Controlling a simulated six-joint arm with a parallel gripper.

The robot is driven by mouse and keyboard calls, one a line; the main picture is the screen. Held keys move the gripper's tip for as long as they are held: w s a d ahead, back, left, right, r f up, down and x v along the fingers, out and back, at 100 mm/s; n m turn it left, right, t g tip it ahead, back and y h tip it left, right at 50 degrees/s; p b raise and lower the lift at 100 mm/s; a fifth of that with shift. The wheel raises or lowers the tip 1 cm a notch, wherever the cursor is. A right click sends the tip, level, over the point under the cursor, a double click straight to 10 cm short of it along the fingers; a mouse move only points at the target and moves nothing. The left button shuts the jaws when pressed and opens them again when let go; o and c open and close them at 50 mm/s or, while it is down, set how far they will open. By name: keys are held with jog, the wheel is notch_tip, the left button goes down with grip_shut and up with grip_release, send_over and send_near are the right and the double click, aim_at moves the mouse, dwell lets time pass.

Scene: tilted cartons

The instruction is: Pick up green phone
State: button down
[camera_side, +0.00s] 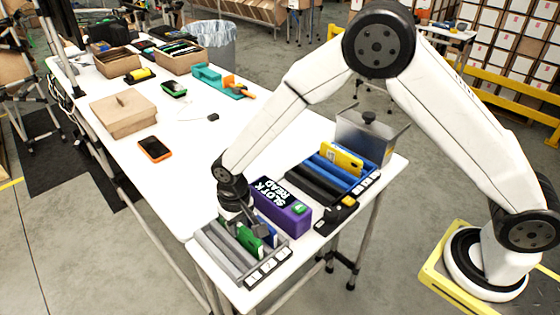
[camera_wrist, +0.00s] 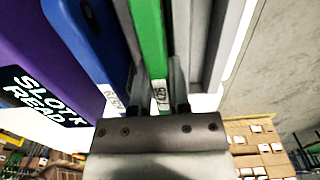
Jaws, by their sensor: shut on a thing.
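The green phone (camera_side: 246,240) stands on edge in the grey slotted rack (camera_side: 222,255) at the table's front corner. In the wrist view the green phone (camera_wrist: 149,40) runs down between my gripper's fingers, with a small white label at its near end. My gripper (camera_wrist: 161,95) is shut on it; its fingertips (camera_side: 242,222) are partly hidden in the side view. A blue phone (camera_wrist: 90,45) stands just left of it in the wrist view, in the same rack.
A purple box (camera_side: 281,207) reading "SLOTK READ" stands right beside the rack. Behind it is a blue and black rack (camera_side: 318,181) with a yellow phone (camera_side: 341,158). An orange-edged phone (camera_side: 154,149) and a cardboard box (camera_side: 123,113) lie farther back; the table's middle is mostly clear.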

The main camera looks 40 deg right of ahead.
aim_at(239, 224)
jog(key=shift+r, duration=0.15)
jog(key=shift+r, duration=0.4)
notch_tip(239, 224, up, 3)
jog(key=shift+s+f, duration=0.15)
jog(key=shift+f, duration=0.05)
jog(key=s+d+r, duration=0.4)
jog(key=s+r, duration=0.5)
jog(key=s, duration=0.3)
jog(key=shift+s+d+r, duration=0.2)
jog(key=shift+s+d, duration=0.2)
